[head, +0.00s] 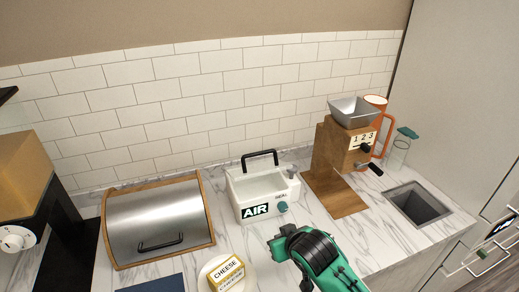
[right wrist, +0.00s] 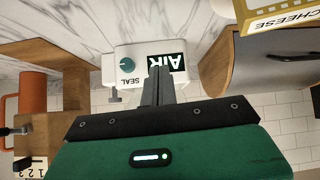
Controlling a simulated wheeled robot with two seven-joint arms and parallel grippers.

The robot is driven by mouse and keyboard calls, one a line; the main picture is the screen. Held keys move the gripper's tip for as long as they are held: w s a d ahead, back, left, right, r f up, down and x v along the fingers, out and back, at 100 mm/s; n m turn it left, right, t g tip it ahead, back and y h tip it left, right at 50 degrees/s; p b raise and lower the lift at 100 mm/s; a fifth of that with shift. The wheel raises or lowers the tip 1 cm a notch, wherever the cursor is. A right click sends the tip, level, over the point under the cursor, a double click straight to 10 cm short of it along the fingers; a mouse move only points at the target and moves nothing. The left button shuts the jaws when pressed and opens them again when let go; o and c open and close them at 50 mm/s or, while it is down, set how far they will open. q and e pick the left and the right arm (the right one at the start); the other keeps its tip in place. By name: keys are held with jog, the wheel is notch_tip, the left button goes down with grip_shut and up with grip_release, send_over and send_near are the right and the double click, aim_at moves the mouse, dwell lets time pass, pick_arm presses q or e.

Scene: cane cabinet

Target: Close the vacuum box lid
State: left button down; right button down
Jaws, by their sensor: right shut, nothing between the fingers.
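The white vacuum box (head: 241,208) stands on the marble counter, with an AIR label, a teal SEAL knob (head: 282,207) and a small grey lever at its right. A black handle (head: 260,157) stands up at the back of the box; the lid appears raised there, though its panel is hard to make out. In the right wrist view the box (right wrist: 119,73) appears upside down. My right gripper (right wrist: 160,73) is shut and empty, its fingers overlapping the AIR label in that view; contact cannot be told. My left gripper is out of view.
A steel-fronted bread box (head: 155,223) stands left of the vacuum box. A cheese block (head: 226,272) on a round plate sits in front. A wooden grinder (head: 335,150), an orange mug (head: 379,125), a glass bottle (head: 398,150) and a sink (head: 418,204) are right.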

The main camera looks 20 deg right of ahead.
jog(key=w+d+r+m+t, duration=0.15)
jog(key=w+r+t, duration=0.35)
jog(key=w+r, duration=1.35)
jog(key=shift+n, duration=0.25)
jog(key=p+x, duration=0.2)
jog(key=f+p+x, duration=0.1)
jog(key=x, duration=0.2)
jog(key=p+x, duration=0.2)
jog(key=x, duration=0.1)
jog(key=shift+s+d+f+p, duration=0.1)
jog(key=shift+d+f+p, duration=0.2)
jog(key=shift+f, duration=0.2)
jog(key=shift+s+f+p, duration=0.4)
jog(key=shift+s+f, duration=0.2)
jog(key=shift+s, duration=0.05)
jog(key=shift+f, duration=0.1)
jog(key=shift+w, duration=0.1)
